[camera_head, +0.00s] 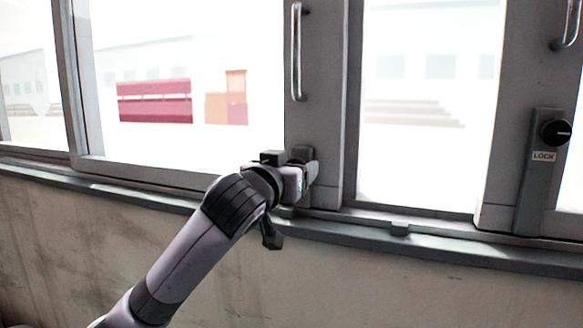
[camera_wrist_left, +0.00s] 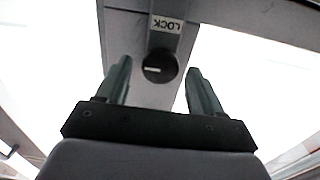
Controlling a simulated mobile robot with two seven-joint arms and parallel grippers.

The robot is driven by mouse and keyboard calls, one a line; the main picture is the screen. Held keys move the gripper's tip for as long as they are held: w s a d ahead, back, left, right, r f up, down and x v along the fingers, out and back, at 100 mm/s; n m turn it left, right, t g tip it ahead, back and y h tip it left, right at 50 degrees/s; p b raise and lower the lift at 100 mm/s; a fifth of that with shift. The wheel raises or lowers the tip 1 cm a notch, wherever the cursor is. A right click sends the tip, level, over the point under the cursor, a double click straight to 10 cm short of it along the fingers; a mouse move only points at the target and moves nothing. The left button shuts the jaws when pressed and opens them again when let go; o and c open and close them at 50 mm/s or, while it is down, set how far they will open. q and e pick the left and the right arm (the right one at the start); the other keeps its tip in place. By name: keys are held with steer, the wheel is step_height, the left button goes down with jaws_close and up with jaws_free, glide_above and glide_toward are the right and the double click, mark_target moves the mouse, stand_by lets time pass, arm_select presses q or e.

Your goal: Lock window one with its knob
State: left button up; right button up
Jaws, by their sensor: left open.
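My left gripper (camera_head: 306,170) reaches the lower part of a grey window post (camera_head: 318,120) in the head view. In the left wrist view, its two fingers (camera_wrist_left: 159,75) are open, one on each side of a round black knob (camera_wrist_left: 159,66). I cannot tell whether they touch it. The knob has a short white mark lying about level in that view. A LOCK label (camera_wrist_left: 167,25), upside down there, sits on the post by the knob. In the head view, my gripper and wrist hide this knob and its label. My right gripper is not in view.
A second black knob (camera_head: 556,132) with a LOCK label (camera_head: 543,156) is on the right-hand post. Upright metal handles (camera_head: 296,50) stick out above, on both posts. A sill ledge (camera_head: 400,229) runs below the windows, with bare wall (camera_head: 400,285) under it.

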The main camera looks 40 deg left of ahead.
arm_select(q)
steer(key=c, duration=1)
steer(key=shift+m, duration=0.3)
steer(key=shift+d+f+m, duration=0.1)
steer(key=shift+f+m, duration=0.05)
steer(key=shift+m, duration=4.15)
steer(key=shift+d+f+m, duration=0.1)
steer(key=shift+m, duration=4.2)
